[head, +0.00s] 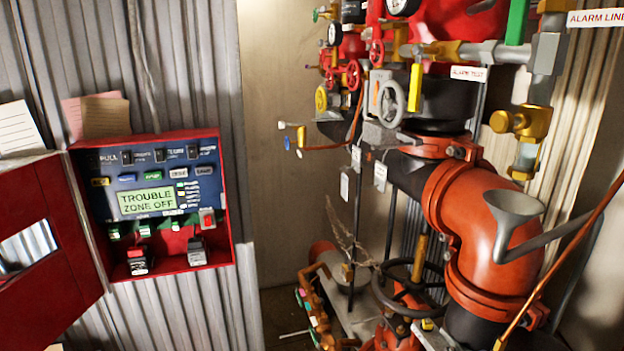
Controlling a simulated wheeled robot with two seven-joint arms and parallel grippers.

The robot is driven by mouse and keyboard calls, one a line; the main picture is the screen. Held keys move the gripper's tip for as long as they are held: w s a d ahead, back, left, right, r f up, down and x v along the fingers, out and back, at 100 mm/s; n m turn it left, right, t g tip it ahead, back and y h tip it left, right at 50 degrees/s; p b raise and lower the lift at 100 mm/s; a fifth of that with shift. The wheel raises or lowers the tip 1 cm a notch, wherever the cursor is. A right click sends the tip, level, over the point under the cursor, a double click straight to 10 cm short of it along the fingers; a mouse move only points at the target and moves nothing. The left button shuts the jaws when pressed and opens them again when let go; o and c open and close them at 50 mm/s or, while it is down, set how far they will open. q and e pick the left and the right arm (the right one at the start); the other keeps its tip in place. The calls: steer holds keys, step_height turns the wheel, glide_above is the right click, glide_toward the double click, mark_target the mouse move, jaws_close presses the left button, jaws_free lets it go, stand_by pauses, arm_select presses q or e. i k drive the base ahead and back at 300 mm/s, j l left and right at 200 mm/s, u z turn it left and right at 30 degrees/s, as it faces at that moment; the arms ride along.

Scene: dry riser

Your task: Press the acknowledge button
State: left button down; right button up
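The red alarm panel box (224,187) is on the corrugated wall at left with its red door (73,275) swung open to the left. Its blue face (108,208) carries a lit green screen (148,201) reading "TROUBLE ZONE OFF". Neither of my grippers is identifiable in the head view.
Black switches (159,155) line the panel's top; two block-like parts, one red and black (137,262), sit in its lower part. Papers (105,117) are above it. The panel's front looks unobstructed.

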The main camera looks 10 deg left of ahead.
mark_target(99, 181)
steer(key=u, duration=1.5)
